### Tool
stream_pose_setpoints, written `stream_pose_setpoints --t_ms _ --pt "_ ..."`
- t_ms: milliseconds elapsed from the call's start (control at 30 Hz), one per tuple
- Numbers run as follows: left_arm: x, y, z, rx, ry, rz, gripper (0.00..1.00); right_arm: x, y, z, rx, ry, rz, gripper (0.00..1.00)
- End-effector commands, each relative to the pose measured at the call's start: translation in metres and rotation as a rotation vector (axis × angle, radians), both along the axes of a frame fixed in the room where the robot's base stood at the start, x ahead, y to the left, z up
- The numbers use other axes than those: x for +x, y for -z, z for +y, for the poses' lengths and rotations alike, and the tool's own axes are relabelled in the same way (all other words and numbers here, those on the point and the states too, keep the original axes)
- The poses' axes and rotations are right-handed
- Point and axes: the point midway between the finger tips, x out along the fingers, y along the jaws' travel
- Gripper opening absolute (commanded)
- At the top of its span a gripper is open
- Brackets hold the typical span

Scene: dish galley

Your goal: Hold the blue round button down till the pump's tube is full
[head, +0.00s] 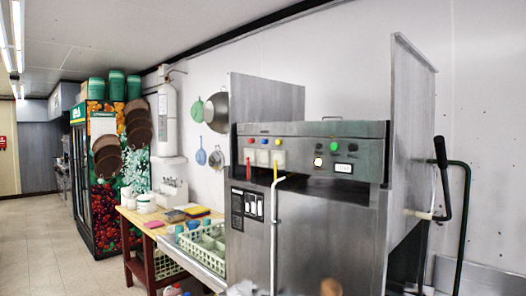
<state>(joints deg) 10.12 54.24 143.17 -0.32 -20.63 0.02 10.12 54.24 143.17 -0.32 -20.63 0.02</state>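A grey control panel (310,129) tops the steel dish machine (308,235). A red tube (248,168) and a yellow-topped white tube (274,215) run down from there; I cannot tell how full any tube is. A larger green round button (334,147) is further right. Neither of my grippers shows, and nothing touches the panel.
Steel side panels (408,130) rise beside the machine. A black-handled lever (441,165) and a green bar stand at right. Open floor (40,245) lies left.

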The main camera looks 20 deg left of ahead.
Motion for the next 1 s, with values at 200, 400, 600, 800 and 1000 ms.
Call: stream_pose_setpoints --t_ms 200,400,600,800,1000 --pt "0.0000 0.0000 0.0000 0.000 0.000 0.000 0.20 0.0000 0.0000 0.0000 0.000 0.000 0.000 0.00" --pt "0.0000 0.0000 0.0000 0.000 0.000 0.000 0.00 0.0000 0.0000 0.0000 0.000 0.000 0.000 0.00" --pt "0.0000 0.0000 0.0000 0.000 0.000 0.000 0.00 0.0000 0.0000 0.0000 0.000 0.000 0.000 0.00" --pt "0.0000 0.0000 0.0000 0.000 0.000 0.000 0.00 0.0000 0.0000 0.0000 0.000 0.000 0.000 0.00" --pt "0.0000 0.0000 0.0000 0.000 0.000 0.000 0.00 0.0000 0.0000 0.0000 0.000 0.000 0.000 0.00"
